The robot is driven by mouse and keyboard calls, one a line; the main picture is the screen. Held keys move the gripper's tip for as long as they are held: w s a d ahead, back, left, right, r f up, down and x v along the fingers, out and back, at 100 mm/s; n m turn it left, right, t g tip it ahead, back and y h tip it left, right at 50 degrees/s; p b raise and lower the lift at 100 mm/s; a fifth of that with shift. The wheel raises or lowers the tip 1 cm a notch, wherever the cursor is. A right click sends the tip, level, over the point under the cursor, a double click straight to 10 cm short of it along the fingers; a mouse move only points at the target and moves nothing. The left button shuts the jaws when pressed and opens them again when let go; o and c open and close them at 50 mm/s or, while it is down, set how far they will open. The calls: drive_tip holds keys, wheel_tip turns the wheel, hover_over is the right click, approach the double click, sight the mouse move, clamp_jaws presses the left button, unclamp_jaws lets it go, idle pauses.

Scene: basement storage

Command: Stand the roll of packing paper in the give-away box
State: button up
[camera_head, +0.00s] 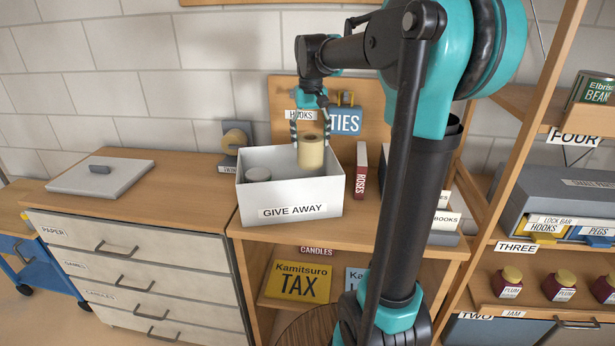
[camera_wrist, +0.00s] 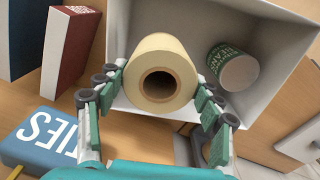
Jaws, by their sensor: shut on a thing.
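The roll of packing paper (camera_head: 311,154) is a cream cylinder with a hollow core. My gripper (camera_head: 311,137) is shut on it from above, one finger on each side. The roll is upright, with its lower part within the outline of the white give-away box (camera_head: 292,211). In the wrist view the roll (camera_wrist: 160,52) shows end-on between the fingers of my gripper (camera_wrist: 158,88), with the box (camera_wrist: 278,45) around it. Whether the roll's lower end touches the box floor is hidden. A can (camera_wrist: 233,67) with a green label is also in the box, left of the roll in the head view.
A red book (camera_head: 360,170) stands close to the box's right side. A blue "TIES" box (camera_head: 346,120) is behind it. A dark bookend-like holder (camera_head: 236,138) stands behind left. The drawer unit's top at left has a grey lid (camera_head: 100,178) and free room.

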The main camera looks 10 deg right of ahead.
wheel_tip(320, 180, down, 12)
drive_tip(key=shift+f, duration=0.1)
idle(0.4)
drive_tip(key=o, duration=1.2)
drive_tip(key=shift+f, duration=0.1)
drive_tip(key=shift+o, duration=0.2)
wheel_tip(320, 180, up, 12)
drive_tip(key=shift+r, duration=0.2)
